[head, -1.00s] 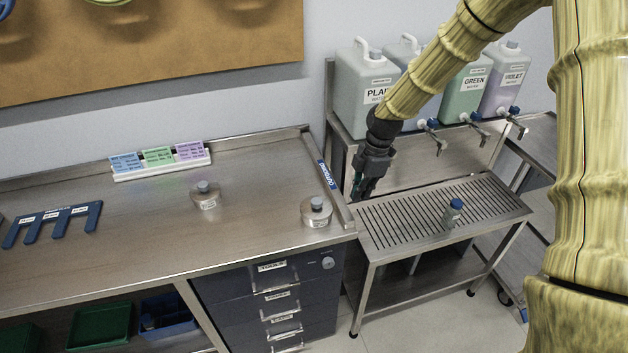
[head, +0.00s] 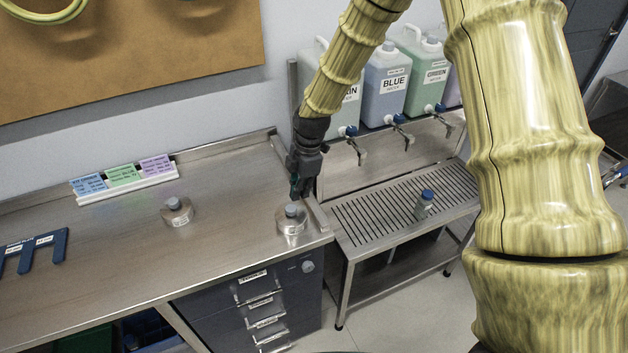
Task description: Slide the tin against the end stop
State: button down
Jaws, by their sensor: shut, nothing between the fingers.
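Two round metal tins with blue-grey knobs stand upright on the steel bench top. The left tin (head: 177,212) is in the middle of the bench. The right tin (head: 291,226) is near the right end, close to the raised end stop (head: 316,213); I cannot tell whether they touch. My gripper (head: 296,194) is shut and empty, pointing down just behind the right tin in the picture. Its fingertips are close to the tin's knob, and contact is unclear. My gripper hides part of the end stop and its label.
A card holder (head: 127,183) stands at the back of the bench, and a blue slotted rack (head: 35,250) lies at left. Right of the bench are a slatted drain stand (head: 375,222) with a small bottle (head: 424,203) and several jugs with taps. The bench's middle front is clear.

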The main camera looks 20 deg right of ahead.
aim_at(291, 205)
jog(key=a, duration=0.1)
jog(key=a+p, duration=0.1)
jog(key=shift+s+a+r, duration=0.15)
jog(key=shift+s+a, duration=0.1)
jog(key=shift+a, duration=0.05)
jog(key=shift+a+f+p, duration=0.1)
jog(key=shift+f+p, duration=0.3)
jog(key=shift+f, duration=0.55)
